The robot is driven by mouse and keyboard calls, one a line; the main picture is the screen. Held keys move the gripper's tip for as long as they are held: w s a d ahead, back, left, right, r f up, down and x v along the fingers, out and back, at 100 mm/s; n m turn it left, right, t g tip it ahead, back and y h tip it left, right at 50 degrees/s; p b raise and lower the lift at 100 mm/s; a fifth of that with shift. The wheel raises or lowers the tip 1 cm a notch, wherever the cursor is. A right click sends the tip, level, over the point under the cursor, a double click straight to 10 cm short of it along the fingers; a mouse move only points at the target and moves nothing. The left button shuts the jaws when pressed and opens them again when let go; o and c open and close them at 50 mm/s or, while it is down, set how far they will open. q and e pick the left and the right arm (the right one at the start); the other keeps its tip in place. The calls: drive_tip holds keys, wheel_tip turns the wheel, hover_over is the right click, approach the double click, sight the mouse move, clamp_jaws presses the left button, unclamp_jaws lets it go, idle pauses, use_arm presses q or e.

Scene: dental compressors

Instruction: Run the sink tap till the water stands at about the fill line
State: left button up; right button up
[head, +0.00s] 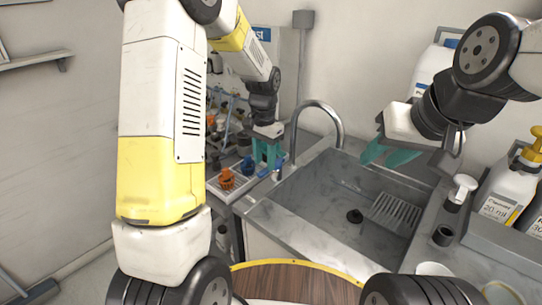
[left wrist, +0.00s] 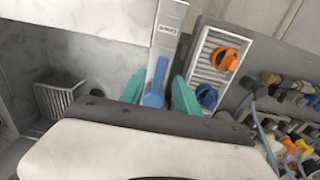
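The steel sink (head: 310,237) has an empty-looking basin with a dark drain (head: 354,215) and a grey rack (head: 393,212). I make out no water or fill line. The curved tap (head: 322,104) stands at its back left edge. A blue lever (head: 279,167) is on the counter left of the sink. My left gripper (head: 266,158) is above it with teal fingers apart. In the left wrist view, the blue lever (left wrist: 154,88) shows between the open fingers (left wrist: 157,92), with gaps visible beside it. My right gripper (head: 385,158) is open and empty over the sink's back right.
Pump bottles (head: 510,185) stand right of the sink. A round wooden top (head: 290,283) is in front.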

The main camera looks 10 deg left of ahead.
use_arm(q)
drive_tip(key=shift+f, duration=1.35)
clamp_jaws()
idle(0.4)
